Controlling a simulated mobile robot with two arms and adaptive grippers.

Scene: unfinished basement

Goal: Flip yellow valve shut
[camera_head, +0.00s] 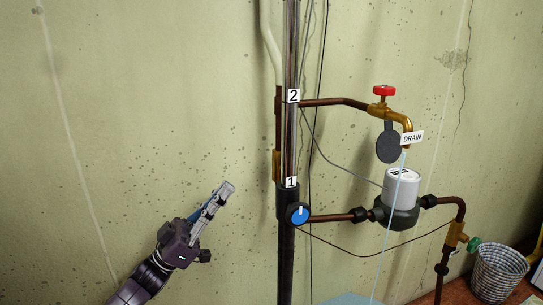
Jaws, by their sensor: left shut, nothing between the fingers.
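My left gripper (227,190) is in the lower left of the head view, in front of the wall and left of the dark vertical pipe (286,240). Its fingers are shut with nothing between them and point up and to the right, apart from the pipework. No valve with a plainly yellow handle shows. A brass tap with a red handle (384,91) is at upper right, and a blue round knob (298,214) is beside the label 1. A green handle (474,244) sits on a brass valve at lower right. A yellow strip (538,246) at the right edge is cut off. My right gripper is out of view.
A white and black meter (402,189) sits on the lower horizontal pipe. A DRAIN tag (412,138) hangs by the tap. Thin cables run down the wall and across. A checkered basket (498,272) stands at lower right. The wall around my left gripper is clear.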

